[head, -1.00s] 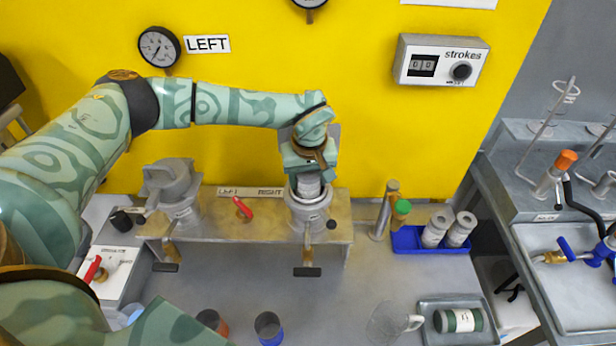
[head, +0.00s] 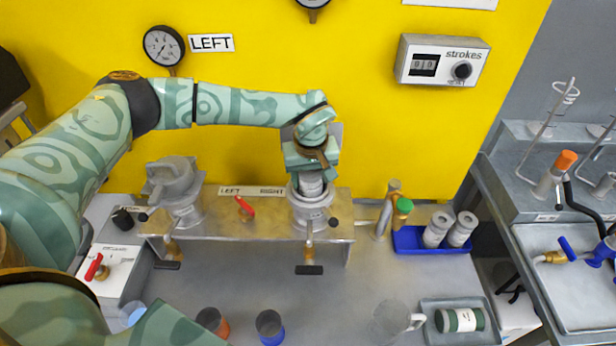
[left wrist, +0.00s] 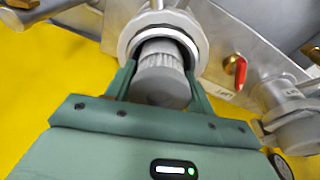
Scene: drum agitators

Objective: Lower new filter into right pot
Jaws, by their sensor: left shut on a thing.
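The new filter (left wrist: 163,78) is a grey-white pleated cylinder. My left gripper (left wrist: 160,75) is shut on it, one finger on each side. In the left wrist view the filter's far end is inside the round mouth of the right pot (left wrist: 132,32), with a dark gap around part of it. In the head view the filter (head: 311,183) is upright, partly within the right pot (head: 312,218), below my left gripper (head: 311,172). How deep it sits is hidden. My right gripper is not in view.
The left pot (head: 183,210) has its lid on. A red-handled valve (head: 244,208) stands between the pots. A blue tray (head: 412,246) holds two more pale cylinders (head: 437,230). Cups and a glass jug stand in front.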

